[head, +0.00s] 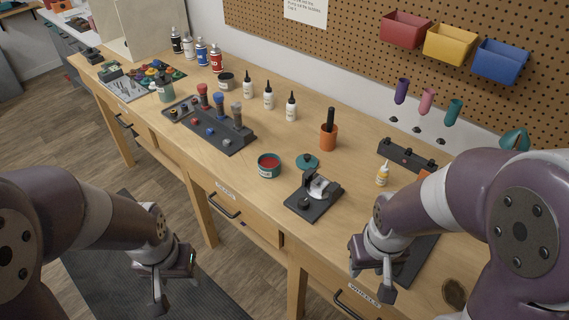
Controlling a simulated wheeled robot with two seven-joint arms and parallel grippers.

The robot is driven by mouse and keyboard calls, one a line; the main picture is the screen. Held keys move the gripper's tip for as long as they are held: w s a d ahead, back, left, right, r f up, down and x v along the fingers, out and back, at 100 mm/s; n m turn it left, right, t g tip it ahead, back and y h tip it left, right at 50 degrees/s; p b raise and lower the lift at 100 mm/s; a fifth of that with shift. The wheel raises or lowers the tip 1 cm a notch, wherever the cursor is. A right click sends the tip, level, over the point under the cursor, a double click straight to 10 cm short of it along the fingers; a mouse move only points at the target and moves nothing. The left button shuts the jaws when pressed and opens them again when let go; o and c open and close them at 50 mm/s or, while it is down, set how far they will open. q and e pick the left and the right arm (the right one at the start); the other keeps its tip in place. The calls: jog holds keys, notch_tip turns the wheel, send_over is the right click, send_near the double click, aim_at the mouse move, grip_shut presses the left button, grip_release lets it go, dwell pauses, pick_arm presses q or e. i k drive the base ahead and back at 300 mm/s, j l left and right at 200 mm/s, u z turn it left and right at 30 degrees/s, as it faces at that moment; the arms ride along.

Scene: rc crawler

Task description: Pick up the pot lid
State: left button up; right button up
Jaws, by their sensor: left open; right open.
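The pot lid looks to be the small round teal lid (307,160) lying on the bench, just right of the open teal pot (269,168) with red contents. The lid's near edge is close to a small black stand. My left gripper (167,284) is open and empty, in front of the bench over the floor mat, well left of and nearer than the lid. My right gripper (374,272) is open and empty, near the bench's front edge, to the right of and nearer than the lid.
The black stand (318,204) with a silvery part is just in front of the lid. An orange cup (328,138) with a black handle stands behind it. A dark rack (212,130) with knobbed tools is to the left. White bottles (291,107) stand farther back.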

aim_at(303, 162)
jog(key=i+j+z, duration=0.15)
jog(key=z, duration=0.3)
jog(key=i+j+z, duration=0.25)
jog(key=z, duration=0.2)
jog(key=i+j+z, duration=0.15)
jog(key=j+z, duration=0.2)
jog(key=z, duration=0.15)
jog(key=i+j, duration=0.1)
jog(key=j, duration=0.3)
jog(key=i+j, duration=0.1)
jog(key=j, duration=0.3)
jog(key=i+j+z, duration=0.1)
jog(key=j, duration=0.25)
